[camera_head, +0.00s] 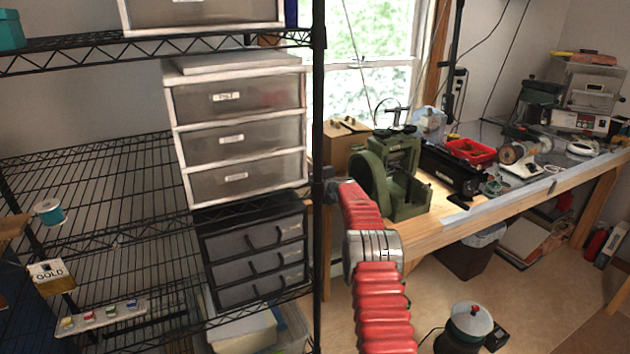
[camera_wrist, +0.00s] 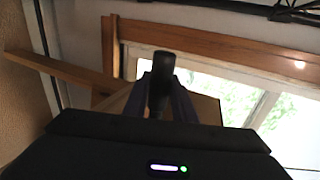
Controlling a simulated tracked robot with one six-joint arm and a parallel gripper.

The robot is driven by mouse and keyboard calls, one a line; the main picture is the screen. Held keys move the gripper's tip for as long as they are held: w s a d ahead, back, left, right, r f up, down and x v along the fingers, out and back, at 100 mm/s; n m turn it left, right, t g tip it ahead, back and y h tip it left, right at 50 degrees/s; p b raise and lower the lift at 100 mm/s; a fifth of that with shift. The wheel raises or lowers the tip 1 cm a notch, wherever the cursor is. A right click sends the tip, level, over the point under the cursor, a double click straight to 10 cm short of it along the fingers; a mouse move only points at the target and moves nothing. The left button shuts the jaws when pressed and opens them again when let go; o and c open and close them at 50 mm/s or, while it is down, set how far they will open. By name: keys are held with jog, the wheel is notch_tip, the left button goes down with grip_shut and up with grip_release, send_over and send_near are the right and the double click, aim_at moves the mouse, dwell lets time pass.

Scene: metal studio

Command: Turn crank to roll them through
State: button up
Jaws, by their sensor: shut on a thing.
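A green rolling mill (camera_head: 408,158) with a large round wheel or gear housing on its left side stands on the wooden bench. My red arm reaches up to the left side of the mill. Its far end is partly hidden behind the shelf post, so the gripper cannot be made out clearly in the head view. In the wrist view my gripper (camera_wrist: 160,80) is shut on a dark upright handle, which appears to be the crank handle (camera_wrist: 161,72). The rest of the crank is hidden. I cannot see any metal between the rollers.
The wooden bench (camera_head: 450,228) runs along the window wall. A red tray (camera_head: 470,150) and several tools sit right of the mill. A black wire shelf (camera_head: 110,195) with drawer units (camera_head: 240,125) stands close on the left.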

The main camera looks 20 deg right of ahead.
notch_tip(320, 180, down, 9)
jog(key=s, duration=0.1)
jog(key=shift+s+a+f, duration=0.2)
jog(key=shift+s+a, duration=0.15)
jog(key=shift+a, duration=0.05)
